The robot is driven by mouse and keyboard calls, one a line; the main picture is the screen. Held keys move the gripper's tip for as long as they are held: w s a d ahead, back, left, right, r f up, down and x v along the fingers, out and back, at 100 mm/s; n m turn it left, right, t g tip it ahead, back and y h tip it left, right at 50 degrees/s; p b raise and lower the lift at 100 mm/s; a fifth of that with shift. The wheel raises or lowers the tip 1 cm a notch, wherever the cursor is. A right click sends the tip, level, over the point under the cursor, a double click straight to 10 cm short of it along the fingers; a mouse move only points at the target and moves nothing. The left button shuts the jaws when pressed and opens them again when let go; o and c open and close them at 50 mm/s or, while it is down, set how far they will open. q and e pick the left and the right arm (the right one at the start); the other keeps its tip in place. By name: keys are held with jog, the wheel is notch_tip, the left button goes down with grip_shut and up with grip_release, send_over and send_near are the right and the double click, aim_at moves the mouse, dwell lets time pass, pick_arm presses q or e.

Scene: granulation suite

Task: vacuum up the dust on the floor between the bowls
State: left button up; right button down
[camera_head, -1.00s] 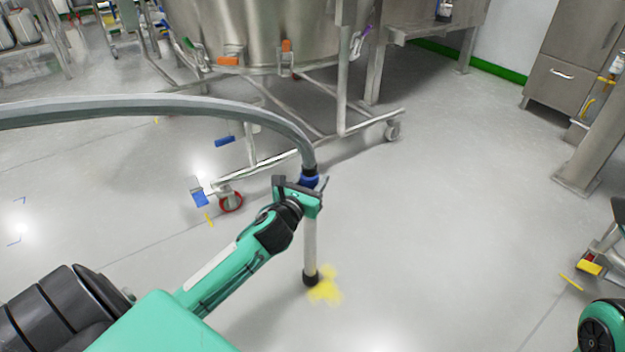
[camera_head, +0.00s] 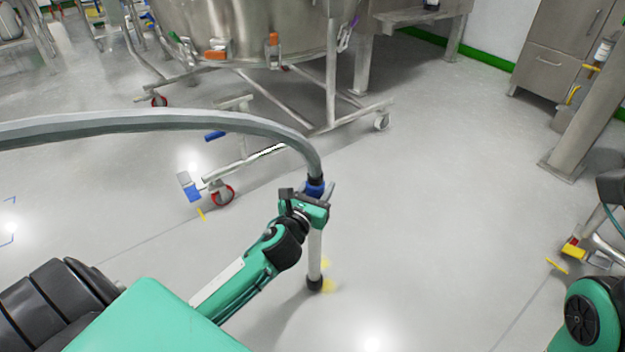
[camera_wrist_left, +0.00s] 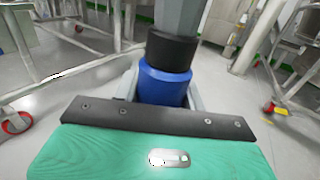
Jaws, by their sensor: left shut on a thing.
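My left gripper (camera_head: 312,203) is shut on the vacuum wand (camera_head: 315,245), a pale tube with a blue collar, held nearly upright. Its dark nozzle (camera_head: 314,284) is at the floor. A grey hose (camera_head: 160,119) arches from its top to the left edge. In the left wrist view the blue collar (camera_wrist_left: 164,84) sits between the fingers. A small patch of yellow dust (camera_head: 329,286) lies beside and behind the nozzle, partly hidden by it. A large steel bowl (camera_head: 245,28) on a wheeled frame stands behind. My right gripper is not in view, though part of the right arm shows at the right edge.
The bowl frame's casters (camera_head: 222,194) stand left of the wand and at back right (camera_head: 382,122). A steel post (camera_head: 590,115) and cabinet (camera_head: 556,50) are at the right. The floor between the wand and post is clear.

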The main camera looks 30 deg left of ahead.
pick_arm(q)
jog(key=shift+s+d+r+p, duration=0.1)
jog(key=shift+s+d+p, duration=0.2)
jog(key=shift+d, duration=0.55)
jog(key=shift+s+d+p, duration=0.1)
jog(key=shift+s+d, duration=0.3)
jog(key=shift+d, duration=0.45)
jog(key=shift+w+d+p, duration=0.35)
jog(key=shift+w+p, duration=0.05)
jog(key=shift+w, duration=0.45)
jog(key=shift+w+d+p, duration=0.35)
jog(key=shift+w+p, duration=0.05)
jog(key=shift+w, duration=0.4)
jog(key=shift+a, duration=0.1)
jog(key=w+a+p, duration=0.2)
jog(key=w+a, duration=0.1)
jog(key=a, duration=0.6)
jog(key=shift+w, duration=0.4)
